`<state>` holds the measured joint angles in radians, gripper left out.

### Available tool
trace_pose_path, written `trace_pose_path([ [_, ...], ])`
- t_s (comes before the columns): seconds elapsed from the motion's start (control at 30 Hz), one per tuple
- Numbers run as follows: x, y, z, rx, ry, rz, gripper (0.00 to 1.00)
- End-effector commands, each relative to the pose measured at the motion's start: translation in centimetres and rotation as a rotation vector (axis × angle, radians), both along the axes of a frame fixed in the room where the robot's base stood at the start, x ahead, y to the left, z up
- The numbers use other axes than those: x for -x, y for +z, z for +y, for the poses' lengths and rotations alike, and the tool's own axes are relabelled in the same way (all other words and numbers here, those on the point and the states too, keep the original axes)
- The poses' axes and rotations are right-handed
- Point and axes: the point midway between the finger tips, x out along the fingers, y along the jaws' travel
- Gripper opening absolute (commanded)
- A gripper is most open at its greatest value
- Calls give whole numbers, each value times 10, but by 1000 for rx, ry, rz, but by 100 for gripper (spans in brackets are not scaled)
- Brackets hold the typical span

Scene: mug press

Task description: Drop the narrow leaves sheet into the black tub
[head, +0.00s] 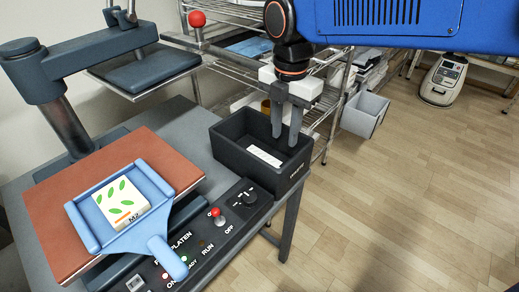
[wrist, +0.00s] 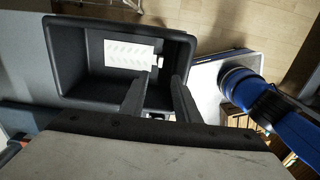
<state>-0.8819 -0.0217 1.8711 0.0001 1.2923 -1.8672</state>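The black tub (head: 238,160) stands at the right end of the grey table. A narrow white sheet (head: 264,156) lies inside it on the floor. In the wrist view the sheet (wrist: 130,55) shows a faint pale leaf-like pattern, and the tub (wrist: 75,93) surrounds it. My gripper (head: 286,138) points down at the tub's right part, its fingertips at about rim level or just inside. In the wrist view my gripper (wrist: 157,88) has its two fingers apart with nothing between them. The sheet appears clear of the fingers.
A blue tray with a handle (head: 150,238) holds a white block marked M2 with green leaves (head: 122,202), on a red-brown pad (head: 50,205). The press (head: 60,75) stands behind. A control panel (head: 205,240) lines the front edge. A wire shelf (head: 225,65) stands behind the tub.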

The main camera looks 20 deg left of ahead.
Motion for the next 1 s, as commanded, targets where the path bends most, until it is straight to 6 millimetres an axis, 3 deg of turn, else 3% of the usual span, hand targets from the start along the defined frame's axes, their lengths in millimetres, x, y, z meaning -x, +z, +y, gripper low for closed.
trace_pose_path([
  [0.2, 0, 3, 0, -1, 0, 0, 29],
  [0.37, 0, 19, 1, -1, 0, -2, 29],
  [1.0, 0, 142, 1, -1, 0, -2, 29],
])
